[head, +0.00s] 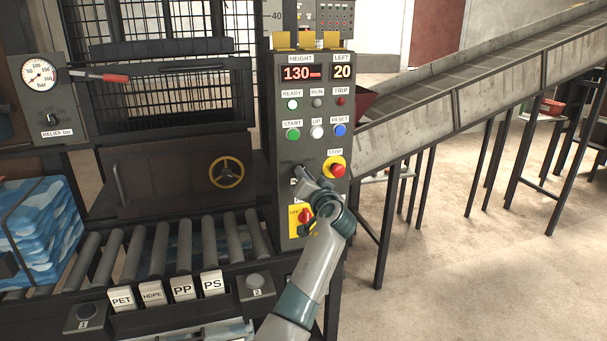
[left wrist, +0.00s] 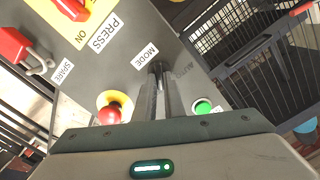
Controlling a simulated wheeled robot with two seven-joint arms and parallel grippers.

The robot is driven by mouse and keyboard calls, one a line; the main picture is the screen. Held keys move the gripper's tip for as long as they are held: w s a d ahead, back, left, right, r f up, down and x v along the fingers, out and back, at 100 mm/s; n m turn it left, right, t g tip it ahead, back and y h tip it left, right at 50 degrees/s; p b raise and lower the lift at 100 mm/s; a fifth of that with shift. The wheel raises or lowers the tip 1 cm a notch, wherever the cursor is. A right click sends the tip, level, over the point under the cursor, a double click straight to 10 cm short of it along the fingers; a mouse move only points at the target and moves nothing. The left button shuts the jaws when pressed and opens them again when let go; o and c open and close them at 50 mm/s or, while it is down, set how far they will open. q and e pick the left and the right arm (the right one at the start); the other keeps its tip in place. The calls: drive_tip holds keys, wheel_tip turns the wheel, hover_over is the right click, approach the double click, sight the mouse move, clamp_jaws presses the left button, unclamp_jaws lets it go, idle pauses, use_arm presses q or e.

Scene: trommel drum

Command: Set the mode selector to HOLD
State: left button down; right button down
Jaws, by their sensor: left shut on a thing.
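The mode selector is on the dark control panel (head: 265,130), at the label MODE (left wrist: 146,56) in the left wrist view. My left gripper (left wrist: 160,82) is shut on it, and its fingers hide the knob itself. In the head view my left gripper (head: 301,178) meets the panel left of and below the red STOP button (head: 337,169). My right gripper is not in view.
A red-and-yellow rotary switch (head: 305,215) sits just below my gripper. The green START (head: 293,134), white UP (head: 317,132) and blue RESET (head: 339,130) buttons are above. A roller conveyor (head: 160,252) lies left; an inclined conveyor (head: 455,100) rises right, with open floor before it.

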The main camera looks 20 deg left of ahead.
use_arm(q)
drive_tip(key=shift+r+m+p, duration=0.1)
drive_tip(key=shift+m+p, duration=0.25)
drive_tip(key=shift+m, duration=0.75)
drive_tip(key=c, duration=1.8)
unclamp_jaws()
drive_tip(key=shift+c, duration=0.2)
drive_tip(key=shift+f, duration=0.2)
